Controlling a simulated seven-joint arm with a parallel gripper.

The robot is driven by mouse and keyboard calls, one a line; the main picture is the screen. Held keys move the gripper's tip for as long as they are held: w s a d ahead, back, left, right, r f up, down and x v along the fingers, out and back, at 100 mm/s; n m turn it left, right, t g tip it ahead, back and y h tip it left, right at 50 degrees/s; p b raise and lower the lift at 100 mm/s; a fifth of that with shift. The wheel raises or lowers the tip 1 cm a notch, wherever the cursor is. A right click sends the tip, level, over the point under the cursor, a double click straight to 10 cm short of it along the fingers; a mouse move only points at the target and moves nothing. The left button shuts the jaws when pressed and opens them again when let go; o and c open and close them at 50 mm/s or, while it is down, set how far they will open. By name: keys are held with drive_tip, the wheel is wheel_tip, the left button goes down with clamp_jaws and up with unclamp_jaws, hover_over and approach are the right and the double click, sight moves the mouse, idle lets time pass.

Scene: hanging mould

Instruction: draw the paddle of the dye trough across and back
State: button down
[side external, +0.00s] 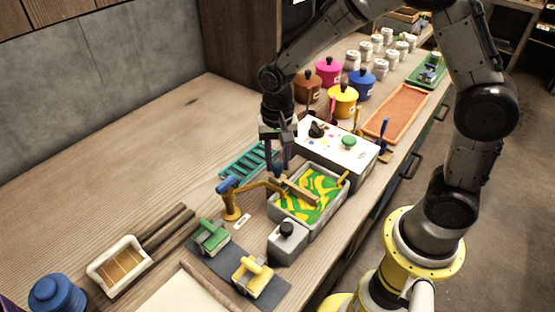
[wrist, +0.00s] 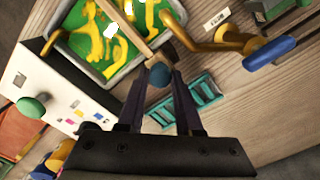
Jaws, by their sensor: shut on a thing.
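The dye trough (side external: 318,228) is a grey rectangular box filled with green and yellow swirled dye. Its rim also shows in the wrist view (wrist: 107,73). The paddle (side external: 300,191) is a wooden bar lying across the dye near the trough's left end; it shows in the wrist view (wrist: 125,30) too. Its handle ends in a blue knob (wrist: 160,75). My gripper (side external: 280,172) points down at the trough's back left edge. In the wrist view its fingers (wrist: 160,88) are shut on the blue knob; in the side view the fingers hide the knob.
A bent orange-brown tap with a blue lever (side external: 228,184) stands left of the trough. A white box with knobs (side external: 340,150) stands behind it, a teal rack (side external: 245,160) at back left. A grey box with a black knob (side external: 287,243) and two stampers are in front.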

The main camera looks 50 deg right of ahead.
idle(0.3)
drive_tip(key=d, duration=0.9)
drive_tip(key=shift+d, duration=0.3)
drive_tip(key=c, duration=0.6)
unclamp_jaws()
drive_tip(key=shift+r, duration=6.95)
